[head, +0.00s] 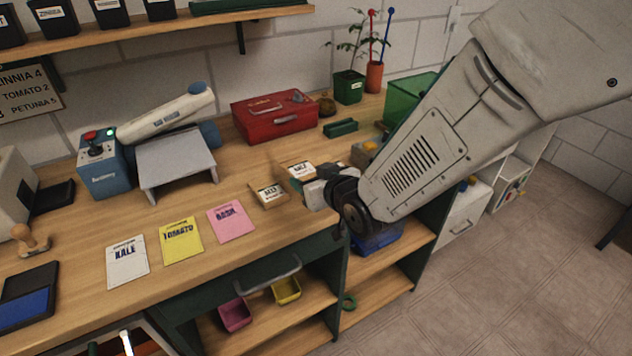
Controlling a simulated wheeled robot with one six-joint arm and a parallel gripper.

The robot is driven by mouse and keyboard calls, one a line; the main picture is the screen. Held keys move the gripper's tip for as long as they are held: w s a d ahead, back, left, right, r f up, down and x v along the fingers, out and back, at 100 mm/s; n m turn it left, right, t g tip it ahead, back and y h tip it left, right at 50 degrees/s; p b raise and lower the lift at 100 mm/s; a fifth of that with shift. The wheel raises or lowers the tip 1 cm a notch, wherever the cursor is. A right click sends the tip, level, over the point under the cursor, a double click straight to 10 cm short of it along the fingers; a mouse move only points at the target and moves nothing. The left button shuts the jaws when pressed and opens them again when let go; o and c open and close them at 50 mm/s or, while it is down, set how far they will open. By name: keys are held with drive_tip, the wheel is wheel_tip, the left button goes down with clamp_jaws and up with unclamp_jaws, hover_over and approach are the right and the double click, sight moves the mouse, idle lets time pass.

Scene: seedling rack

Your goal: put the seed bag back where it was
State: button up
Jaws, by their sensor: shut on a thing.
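Two small tan seed bags with white labels are near the bench's front right part in the head view. One seed bag (268,194) sits on the wood, just left of my gripper. The other seed bag (300,170) is slightly behind it, right at the fingertips. My gripper (306,186) reaches in from the right, low over the bench top, and is shut on a seed bag, which looks like the rear one. The fingers and wrist hide part of the contact, and I cannot tell whether the held bag touches the bench.
Kale (127,262), tomato (181,241) and basil (231,222) packets lie flat to the left. A red toolbox (275,116), a green case (341,128) and a potted plant (349,87) stand behind. The bench's front edge is close, with open shelves holding bins below.

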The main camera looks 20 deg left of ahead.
drive_tip(key=f, duration=0.1)
drive_tip(key=w, duration=0.1)
drive_tip(key=f, duration=0.1)
drive_tip(key=shift+w+d+f, duration=0.2)
drive_tip(key=shift+d+f, duration=0.1)
drive_tip(key=shift+f, duration=0.05)
drive_tip(key=shift+s+a+f, duration=0.2)
drive_tip(key=shift+a+f, duration=0.1)
drive_tip(key=shift+f, duration=0.2)
drive_tip(key=shift+f, duration=0.15)
drive_tip(key=o, duration=0.7)
drive_tip(key=shift+o, duration=0.2)
drive_tip(key=shift+r, duration=0.2)
drive_tip(key=v, duration=1.2)
